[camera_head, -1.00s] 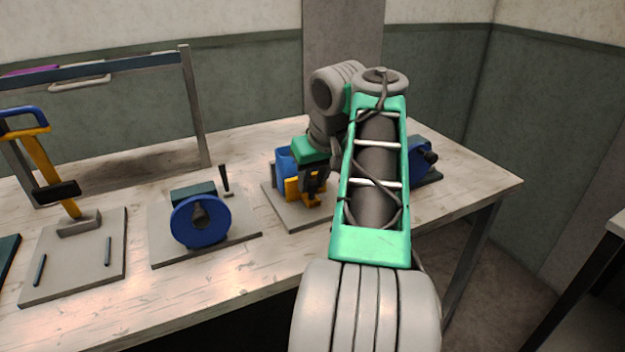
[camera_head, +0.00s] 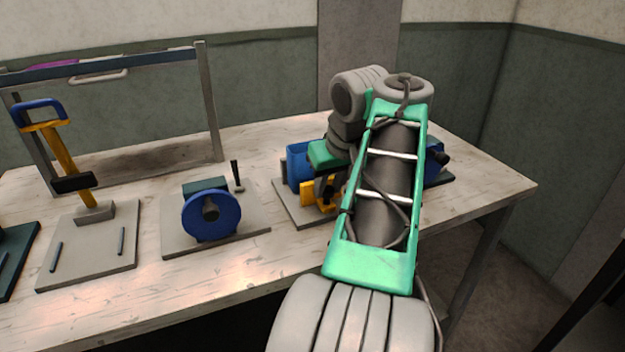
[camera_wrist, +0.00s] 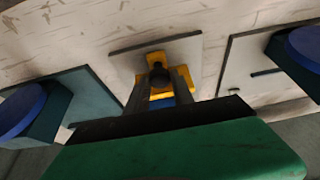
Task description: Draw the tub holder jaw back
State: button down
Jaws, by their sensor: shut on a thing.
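The tub holder stands on a grey base plate (camera_head: 290,210) at the right part of the bench. Its blue tub (camera_head: 299,160) is partly behind my gripper, with the yellow jaw (camera_head: 308,193) at the front. In the wrist view the yellow jaw (camera_wrist: 182,50) lies beyond my fingers, and a dark round knob (camera_wrist: 157,76) sits at its middle. My gripper (camera_head: 328,188) is shut on the knob; in the wrist view its fingers (camera_wrist: 158,88) lie either side of it. A little blue (camera_wrist: 160,102) shows between the fingers. Any gap between jaw and tub is hidden.
A blue wheel device (camera_head: 226,216) on a grey plate stands left of the holder. Further left is a yellow lever (camera_head: 62,162) with a blue handle. Another blue device (camera_head: 434,160) is partly behind my arm. A metal frame (camera_head: 210,100) stands at the back.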

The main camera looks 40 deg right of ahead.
jog(key=shift+s+f, duration=0.1)
jog(key=shift+s, duration=0.05)
jog(key=c, duration=1.1)
grip_release()
jog(key=shift+s, duration=0.1)
jog(key=p+v, duration=0.5)
jog(key=v, duration=0.3)
